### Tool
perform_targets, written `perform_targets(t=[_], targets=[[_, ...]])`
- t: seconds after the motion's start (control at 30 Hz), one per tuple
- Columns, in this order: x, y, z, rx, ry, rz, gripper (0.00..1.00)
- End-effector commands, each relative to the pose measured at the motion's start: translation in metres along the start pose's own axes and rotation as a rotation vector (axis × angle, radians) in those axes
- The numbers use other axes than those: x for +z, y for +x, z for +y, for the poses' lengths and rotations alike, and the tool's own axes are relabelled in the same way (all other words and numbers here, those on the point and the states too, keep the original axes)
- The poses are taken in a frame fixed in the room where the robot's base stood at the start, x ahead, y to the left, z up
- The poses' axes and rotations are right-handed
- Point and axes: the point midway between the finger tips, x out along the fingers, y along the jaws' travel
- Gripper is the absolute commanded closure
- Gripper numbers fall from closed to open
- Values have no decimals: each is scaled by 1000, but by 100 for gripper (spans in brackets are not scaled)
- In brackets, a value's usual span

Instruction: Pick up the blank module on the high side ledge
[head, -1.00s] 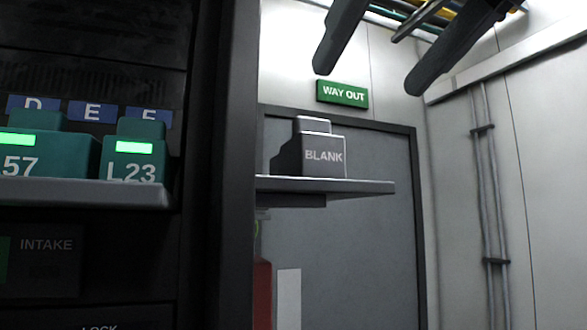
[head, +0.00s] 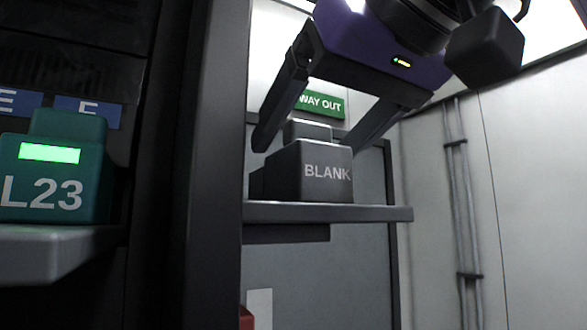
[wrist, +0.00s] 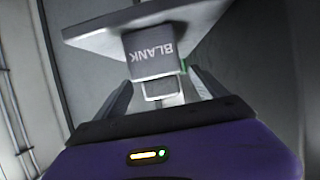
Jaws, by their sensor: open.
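The blank module (head: 325,172) is a dark grey block with a smaller raised top and the word BLANK on its front. It sits upright on the high side ledge (head: 385,214). My gripper (head: 305,145) is open and reaches down from above, one finger to the left of the module's top and the other to its right, partly behind it. In the wrist view the module (wrist: 153,55) shows between and beyond the two open fingers (wrist: 160,88), on the ledge (wrist: 85,30). I cannot tell whether either finger touches it.
A dark rack post (head: 215,120) stands just left of the ledge. A green module marked L23 (head: 45,190) sits on a rack shelf (head: 60,250) at the left. Behind are a grey door (head: 350,270) and a green WAY OUT sign (head: 325,103). Wall pipes (head: 465,200) run at the right.

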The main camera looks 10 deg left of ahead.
Motion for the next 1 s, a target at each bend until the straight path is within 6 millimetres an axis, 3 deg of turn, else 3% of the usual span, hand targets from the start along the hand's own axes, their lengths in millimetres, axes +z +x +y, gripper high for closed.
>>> perform_targets(t=[0.2,0.43,0.8,1.0], targets=[[-1,21,0,1,0,-1,18],[0,23,0,0,0,0,18],[0,22,0,0,0,0,88],[0,22,0,0,0,1,88]])
